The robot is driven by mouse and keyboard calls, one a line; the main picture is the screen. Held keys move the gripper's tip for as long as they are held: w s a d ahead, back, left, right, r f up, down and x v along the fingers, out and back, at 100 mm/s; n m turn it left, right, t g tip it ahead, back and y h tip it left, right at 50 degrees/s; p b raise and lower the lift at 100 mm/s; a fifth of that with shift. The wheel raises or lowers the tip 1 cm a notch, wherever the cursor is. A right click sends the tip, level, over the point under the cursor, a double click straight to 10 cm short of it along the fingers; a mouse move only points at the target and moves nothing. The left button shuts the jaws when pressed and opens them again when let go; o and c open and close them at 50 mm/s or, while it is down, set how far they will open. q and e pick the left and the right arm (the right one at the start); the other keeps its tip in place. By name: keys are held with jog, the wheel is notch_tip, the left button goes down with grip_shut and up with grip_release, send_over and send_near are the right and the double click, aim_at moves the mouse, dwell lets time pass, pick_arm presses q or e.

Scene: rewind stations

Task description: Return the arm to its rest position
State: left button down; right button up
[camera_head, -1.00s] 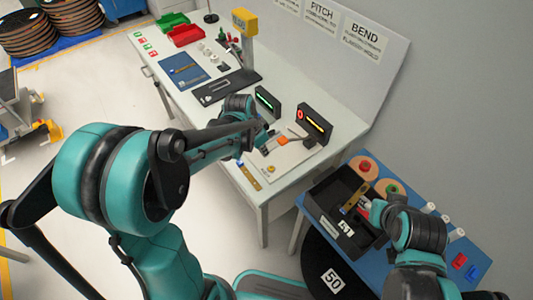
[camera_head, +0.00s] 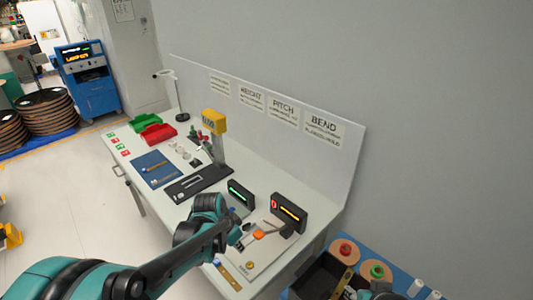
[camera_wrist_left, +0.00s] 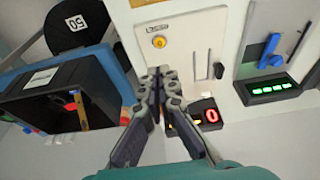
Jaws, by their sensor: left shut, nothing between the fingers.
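My left arm, teal and black, comes in from the lower left in the head view. Its gripper (camera_head: 250,236) is over the near end of the white workbench (camera_head: 225,283), by the white bend plate. In the left wrist view the left gripper's fingers (camera_wrist_left: 158,73) are together and empty, in front of the white plate (camera_wrist_left: 190,45) with its yellow button. Of my right arm only a small teal and dark part shows at the bottom edge of the head view, by the black bin. Whether its gripper is open is hidden.
Two lit display boxes, green (camera_head: 240,194) and orange (camera_head: 289,212), stand close to the left gripper. A black bin (camera_head: 318,278) and spools (camera_head: 344,251) sit on the blue table at lower right. A tall sign panel (camera_head: 265,130) backs the workbench. Floor is open at left.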

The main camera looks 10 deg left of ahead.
pick_arm(q)
jog(key=s+a+r+n+t+y+b, duration=0.1)
jog(key=s+r+n+t+b, duration=0.1)
jog(key=s, duration=0.5)
jog(key=s+a+r+n+t+y+b, duration=0.1)
jog(key=s+r+n+t+b, duration=0.1)
jog(key=s+n, duration=0.3)
jog(key=s+b, duration=0.1)
jog(key=s, duration=0.2)
jog(key=shift+s+n+t, duration=0.15)
jog(key=shift+n+t, duration=0.15)
